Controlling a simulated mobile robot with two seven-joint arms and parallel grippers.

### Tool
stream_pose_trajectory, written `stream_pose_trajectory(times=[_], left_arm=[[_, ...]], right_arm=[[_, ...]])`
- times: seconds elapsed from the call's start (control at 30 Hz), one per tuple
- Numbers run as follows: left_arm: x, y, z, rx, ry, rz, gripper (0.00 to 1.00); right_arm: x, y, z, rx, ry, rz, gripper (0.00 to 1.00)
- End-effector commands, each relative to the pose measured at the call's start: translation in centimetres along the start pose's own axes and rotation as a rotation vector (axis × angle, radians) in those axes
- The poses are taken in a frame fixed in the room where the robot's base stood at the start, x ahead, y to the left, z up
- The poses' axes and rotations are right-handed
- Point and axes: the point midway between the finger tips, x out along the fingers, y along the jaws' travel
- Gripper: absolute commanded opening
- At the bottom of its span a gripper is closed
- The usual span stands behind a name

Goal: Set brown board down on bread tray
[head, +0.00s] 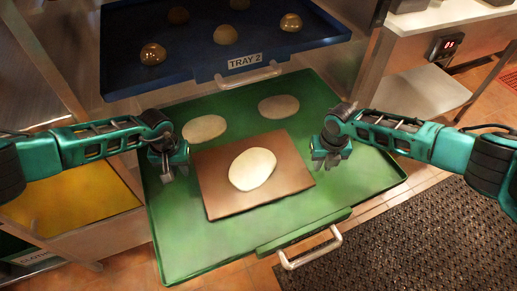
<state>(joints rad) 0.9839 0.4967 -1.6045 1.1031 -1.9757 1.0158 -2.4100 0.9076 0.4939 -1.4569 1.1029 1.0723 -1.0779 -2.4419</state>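The brown board (217,200) lies flat in the middle of the green bread tray (188,245), with a pale round of dough (252,169) on it. Two more dough rounds lie on the tray behind the board, one at left (204,129) and one at right (279,107). My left gripper (174,164) is just off the board's left edge, fingers down and apart. My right gripper (329,159) is just off the board's right edge, fingers apart, with a small gap to the board. Neither seems to grip the board.
A dark blue tray (125,72) labelled TRAY 2 with several round glossy items sits above and behind the green tray. The green tray's front handle (310,250) sticks out over the floor. A yellow surface (75,205) is at left, a dark mat (430,235) at right.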

Motion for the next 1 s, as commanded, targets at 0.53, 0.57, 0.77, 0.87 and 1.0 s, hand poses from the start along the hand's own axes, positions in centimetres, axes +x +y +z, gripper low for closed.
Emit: stream_pose_trajectory(times=[0.53, 0.57, 0.77, 0.87, 1.0], left_arm=[[-0.2, -0.1, 0.0, -0.001, 0.0, -0.002, 0.26], [-0.4, -0.1, -0.1, -0.001, 0.001, -0.001, 0.26], [-3.0, -0.1, -0.1, 0.001, 0.003, 0.0, 0.26], [-5.2, -0.1, -0.1, 0.001, 0.003, 0.001, 0.26], [-8.1, -0.1, -0.1, 0.0, 0.003, 0.0, 0.26]], right_arm=[[0.0, -0.1, 0.0, 0.001, 0.0, -0.002, 0.26], [0.0, -0.1, 0.0, 0.001, 0.0, -0.002, 0.26], [0.0, -0.1, 0.0, 0.001, 0.0, -0.002, 0.26], [0.0, -0.1, 0.0, 0.001, 0.0, -0.002, 0.26], [0.0, -0.1, 0.0, 0.001, 0.0, -0.002, 0.26]])
